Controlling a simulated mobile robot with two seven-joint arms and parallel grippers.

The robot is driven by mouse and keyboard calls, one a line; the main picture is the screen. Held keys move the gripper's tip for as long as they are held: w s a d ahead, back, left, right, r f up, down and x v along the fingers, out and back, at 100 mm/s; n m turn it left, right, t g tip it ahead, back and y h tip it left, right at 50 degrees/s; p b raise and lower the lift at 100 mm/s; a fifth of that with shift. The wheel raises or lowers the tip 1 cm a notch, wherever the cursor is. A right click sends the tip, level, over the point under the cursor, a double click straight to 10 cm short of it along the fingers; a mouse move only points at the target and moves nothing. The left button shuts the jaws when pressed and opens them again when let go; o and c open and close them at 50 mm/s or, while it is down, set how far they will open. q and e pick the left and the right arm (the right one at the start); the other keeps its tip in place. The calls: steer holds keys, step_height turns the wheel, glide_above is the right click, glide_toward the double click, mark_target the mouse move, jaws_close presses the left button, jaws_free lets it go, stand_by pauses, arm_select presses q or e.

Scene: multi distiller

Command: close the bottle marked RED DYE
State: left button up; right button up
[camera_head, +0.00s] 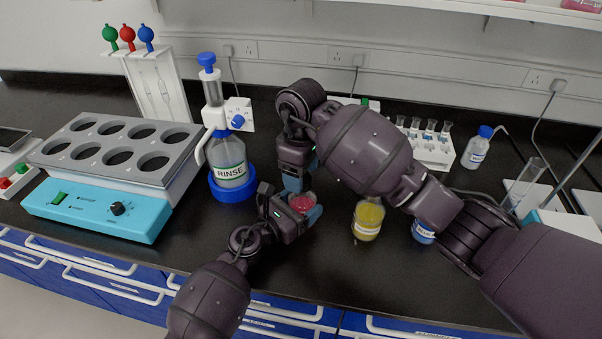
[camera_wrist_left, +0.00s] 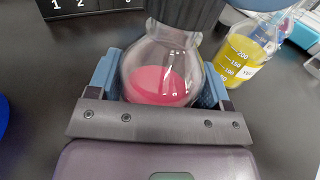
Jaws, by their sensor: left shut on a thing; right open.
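A small clear bottle of red-pink liquid (camera_wrist_left: 160,85) stands between the blue fingers of my left gripper (camera_wrist_left: 160,92); its label is not visible. In the head view the bottle (camera_head: 301,202) is partly hidden by both grippers. My left gripper (camera_head: 297,211) is shut on its body from the lower left. My right gripper (camera_head: 293,183) is open, pointing down just above and behind the bottle. In the left wrist view a dark ribbed piece (camera_wrist_left: 187,12) covers the top of the neck; I cannot tell whether it is a cap or part of my right gripper.
A yellow-liquid bottle (camera_head: 367,222) stands right of the grippers, with a blue-liquid bottle (camera_head: 422,232) beyond it, partly behind my right arm. A RINSE bottle (camera_head: 231,163) and a heating block (camera_head: 115,150) stand left. Black bench shows in front of the yellow bottle.

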steer(key=shift+r, duration=1.8)
steer(key=shift+c, duration=0.3)
